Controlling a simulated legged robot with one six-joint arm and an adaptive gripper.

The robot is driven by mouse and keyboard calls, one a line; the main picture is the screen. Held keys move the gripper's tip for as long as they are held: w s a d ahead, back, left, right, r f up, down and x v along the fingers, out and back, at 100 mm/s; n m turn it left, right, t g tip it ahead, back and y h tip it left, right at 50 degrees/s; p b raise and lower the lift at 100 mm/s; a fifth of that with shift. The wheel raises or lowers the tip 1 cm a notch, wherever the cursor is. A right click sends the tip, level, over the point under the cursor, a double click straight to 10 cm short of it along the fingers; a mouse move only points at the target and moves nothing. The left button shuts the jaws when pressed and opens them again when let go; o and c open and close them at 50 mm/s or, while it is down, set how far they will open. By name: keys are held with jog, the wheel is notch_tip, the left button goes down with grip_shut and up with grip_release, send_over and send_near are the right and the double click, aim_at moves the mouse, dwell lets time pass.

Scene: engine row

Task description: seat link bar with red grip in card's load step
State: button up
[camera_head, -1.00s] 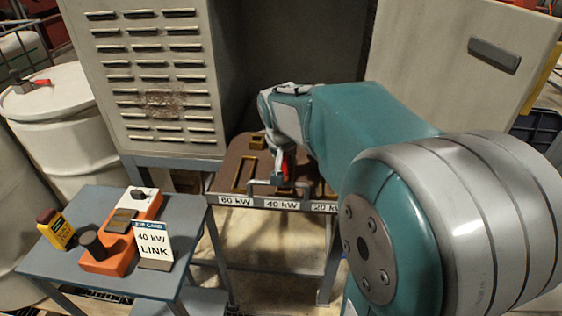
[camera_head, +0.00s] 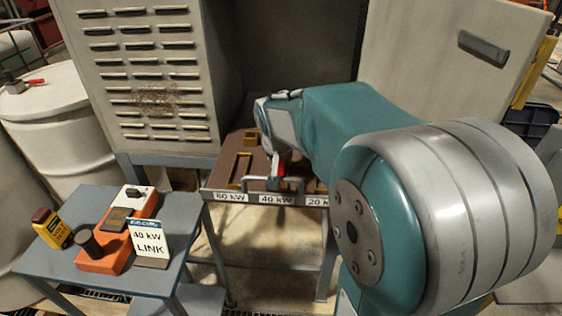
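The card (camera_head: 149,240) stands on the small side table and reads "40 kW LINK". The brown load board (camera_head: 227,168) sits in the cabinet opening, with labels 60 kW, 40 kW (camera_head: 276,199) and 20 kW along its front edge. The link bar's red grip (camera_head: 281,167) shows above the 40 kW label, at the end of my arm. My gripper (camera_head: 277,181) is low over the board there, at the red grip. My arm hides much of it, so whether the fingers are closed on the grip, and whether the bar is seated, cannot be told.
A grey side table (camera_head: 60,262) at left holds an orange device (camera_head: 110,262), a dark cylinder and a yellow-labelled block (camera_head: 52,229). A louvred cabinet (camera_head: 150,80) stands behind, its door (camera_head: 440,50) open at right. A white drum (camera_head: 55,130) is at far left.

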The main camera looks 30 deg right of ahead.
jog(key=shift+o, duration=0.2)
jog(key=shift+s+a+f, duration=0.1)
jog(key=shift+s+f, duration=0.05)
jog(key=shift+f, duration=0.35)
jog(key=shift+r, duration=0.15)
jog(key=w+v, duration=0.1)
jog(key=v, duration=1.2)
jog(key=s+a+f+n+y, duration=0.1)
jog(key=s+a+f+n, duration=0.2)
jog(key=s+a, duration=0.2)
jog(key=s+a+f+n+t+y, duration=0.1)
jog(key=s+a+f+n, duration=0.2)
jog(key=s, duration=0.8)
jog(key=shift+a+f+n+t+y, duration=0.35)
jog(key=shift+a+f, duration=0.4)
jog(key=shift+a, duration=0.3)
